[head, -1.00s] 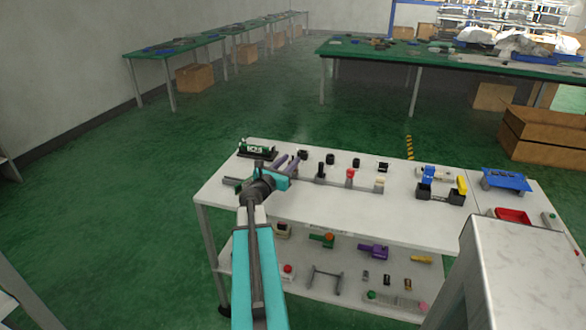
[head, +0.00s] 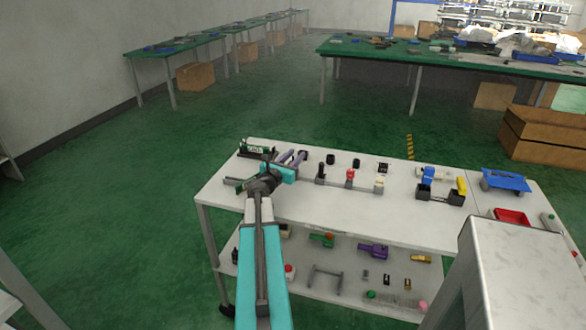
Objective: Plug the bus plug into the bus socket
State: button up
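My gripper (head: 293,157) is at the left part of the white table, at the end of my teal arm. Its two grey-purple fingers seem to stand apart, pointing to the back of the table; I make out nothing held between them. A green and black device (head: 253,149) sits at the table's back left corner, just left of the fingers and partly behind my wrist. I cannot tell for certain which items are the bus plug and the bus socket. Whatever lies under my wrist and fingers is hidden.
To the right on the white table (head: 410,220) stand a red-topped fixture (head: 350,176), small black cylinders (head: 330,159), black bins (head: 440,194) and a blue platform (head: 505,180). A lower shelf holds several parts, including a purple one (head: 372,250). The table's front strip is clear.

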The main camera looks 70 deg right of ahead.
jog(key=shift+s+d, duration=0.2)
jog(key=shift+d, duration=1.2)
grip_shut()
